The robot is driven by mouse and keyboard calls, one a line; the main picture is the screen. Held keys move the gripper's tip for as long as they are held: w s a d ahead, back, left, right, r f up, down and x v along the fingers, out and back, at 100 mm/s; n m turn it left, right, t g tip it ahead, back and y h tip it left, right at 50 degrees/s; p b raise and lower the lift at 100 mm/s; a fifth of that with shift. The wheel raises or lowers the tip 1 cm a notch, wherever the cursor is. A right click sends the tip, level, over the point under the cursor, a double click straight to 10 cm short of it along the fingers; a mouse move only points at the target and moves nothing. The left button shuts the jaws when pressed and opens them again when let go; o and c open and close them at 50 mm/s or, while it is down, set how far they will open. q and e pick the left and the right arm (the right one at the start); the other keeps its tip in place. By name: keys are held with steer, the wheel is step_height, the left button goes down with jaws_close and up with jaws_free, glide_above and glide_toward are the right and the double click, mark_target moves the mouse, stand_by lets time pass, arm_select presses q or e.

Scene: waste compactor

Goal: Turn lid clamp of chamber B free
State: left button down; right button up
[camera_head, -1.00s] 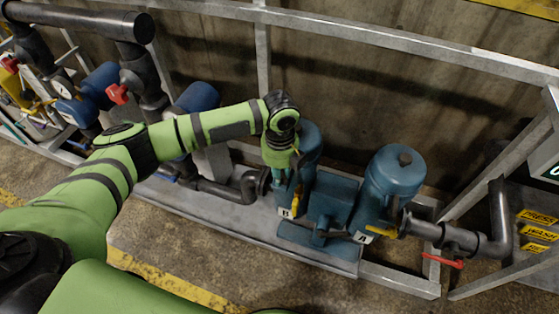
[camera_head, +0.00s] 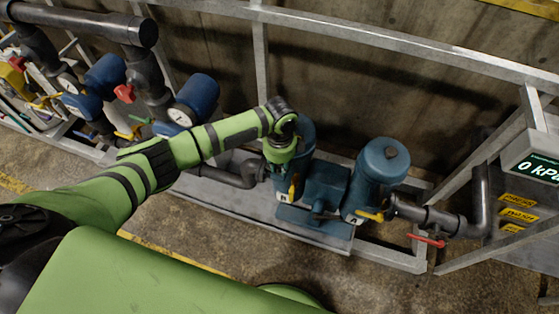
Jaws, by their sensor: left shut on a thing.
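Two blue cylindrical chambers stand on the skid. The left one, chamber B by its place (camera_head: 304,160), has a small white tag whose letter is hard to read. My left gripper (camera_head: 282,168) points down at the top front of this chamber and is shut on the lid clamp, which the gripper and wrist hide. A yellow handle (camera_head: 292,190) shows just below my gripper. The right chamber (camera_head: 381,172) has a dark knob on its lid and a yellow handle (camera_head: 371,215) low in front. My right gripper is out of view.
A blue block (camera_head: 326,187) sits between the chambers. A grey rail (camera_head: 400,45) runs behind them. At the right are a red-handled valve (camera_head: 428,240), a dark pipe and a display (camera_head: 537,170) reading 0 kPa. Gauges and valves (camera_head: 180,112) stand at the left.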

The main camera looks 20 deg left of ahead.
arm_select(q)
steer(key=shift+a+n, duration=0.1)
steer(key=shift+n, duration=0.4)
steer(key=c, duration=1.1)
jaws_free()
steer(key=shift+o, duration=0.2)
steer(key=shift+r, duration=0.1)
step_height(320, 180, up, 12)
